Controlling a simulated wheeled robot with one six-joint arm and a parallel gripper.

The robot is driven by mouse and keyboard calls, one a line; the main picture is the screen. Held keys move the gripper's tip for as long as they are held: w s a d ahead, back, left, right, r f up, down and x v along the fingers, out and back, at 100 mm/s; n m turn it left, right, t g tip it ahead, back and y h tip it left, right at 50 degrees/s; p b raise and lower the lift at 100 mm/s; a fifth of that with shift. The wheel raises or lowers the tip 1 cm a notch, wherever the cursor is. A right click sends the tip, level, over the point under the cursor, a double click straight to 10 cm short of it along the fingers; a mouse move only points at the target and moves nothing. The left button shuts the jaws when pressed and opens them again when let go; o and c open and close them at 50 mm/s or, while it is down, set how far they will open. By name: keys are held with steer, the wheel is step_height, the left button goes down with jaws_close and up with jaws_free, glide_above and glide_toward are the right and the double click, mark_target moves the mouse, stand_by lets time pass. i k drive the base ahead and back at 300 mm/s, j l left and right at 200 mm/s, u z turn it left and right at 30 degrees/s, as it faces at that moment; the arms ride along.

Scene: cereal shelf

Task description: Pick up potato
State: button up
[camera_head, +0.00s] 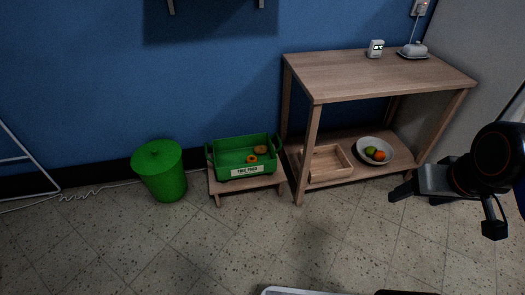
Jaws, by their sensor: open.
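No potato can be told for sure. Two small orange-brown items (251,159) lie in a green crate (228,172) on the left of centre; they are too small to identify. A white bowl (388,146) on the lower shelf holds a green and an orange round item (379,155). My gripper (413,197) is at the right, in front of the wooden shelf table, apart from the crate and the bowl. It is open and nothing shows between its fingers.
A wooden shelf table (345,77) carries a small white device (375,48) and a covered dish (414,50) on top. A wooden tray (326,174) sits on its lower shelf. A green lidded bin (160,172) stands left of the low crate stand. The tiled floor in front is clear.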

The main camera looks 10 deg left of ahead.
mark_target(259, 149)
steer(key=i+j+u, duration=0.1)
steer(key=i+u, duration=0.25)
steer(key=i, duration=0.25)
steer(key=i+u, duration=0.3)
steer(key=i, duration=0.35)
